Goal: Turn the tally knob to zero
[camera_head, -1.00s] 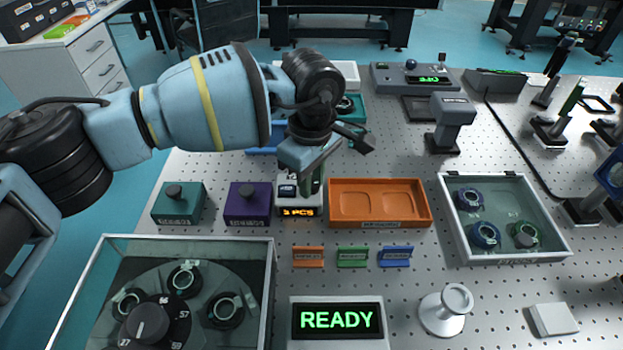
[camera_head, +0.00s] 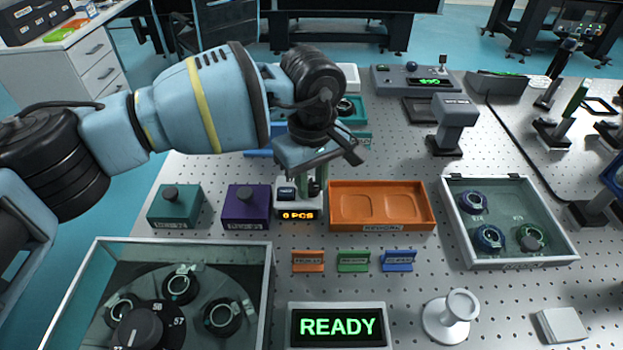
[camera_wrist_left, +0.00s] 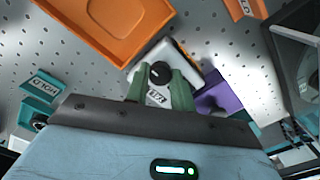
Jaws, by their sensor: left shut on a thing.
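The tally unit is a small white box (camera_head: 284,207) with an orange-lit display that reads "0 PCS". My left gripper (camera_head: 314,185) reaches down onto it from above, its green fingers pointing down. In the left wrist view, the black tally knob (camera_wrist_left: 160,73) with a white mark sits between the green fingertips of my left gripper (camera_wrist_left: 160,83), which are shut on it. In the head view the fingers and arm mostly hide the knob. My right gripper is not in view.
An orange tray (camera_head: 381,228) stands right beside the tally unit, and a purple box (camera_head: 246,212) and a teal box (camera_head: 176,212) stand to its left. A glass-walled case (camera_head: 268,265) with a numbered dial is at front left. A READY screen (camera_head: 338,326) is in front.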

